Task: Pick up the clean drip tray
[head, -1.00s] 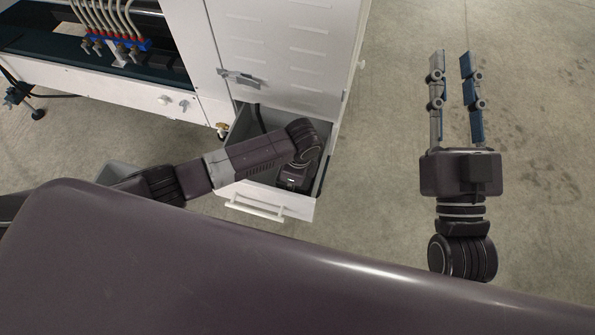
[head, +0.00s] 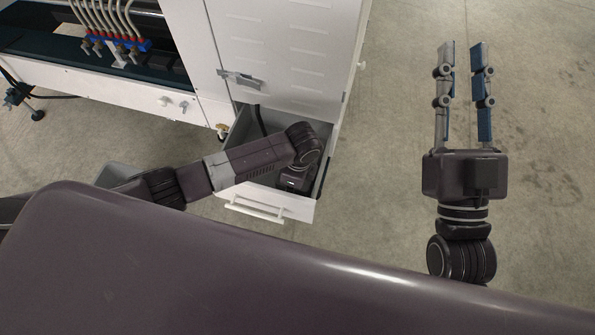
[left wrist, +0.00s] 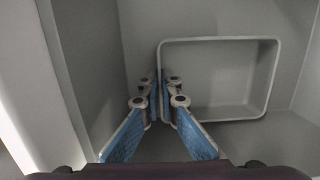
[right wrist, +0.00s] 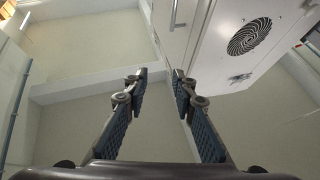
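A grey rectangular tray (left wrist: 220,42) with a raised rim lies inside an open drawer in the left wrist view; I take it for the drip tray. My left gripper (left wrist: 160,84) is down in the drawer at the tray's left side. Its blue-padded fingers are close together, with the tray's left wall between them, and seem shut on it. In the head view my left arm hides the tray and this gripper. My right gripper (head: 464,48) is open and empty over bare floor, and its spread fingers also show in the right wrist view (right wrist: 160,76).
The white drawer front (head: 262,201) with its handle is pulled out below a white cabinet door (head: 285,50). Drawer walls stand close around the tray. A machine with hoses and a blue manifold (head: 122,46) is at the upper left. The floor at right is clear.

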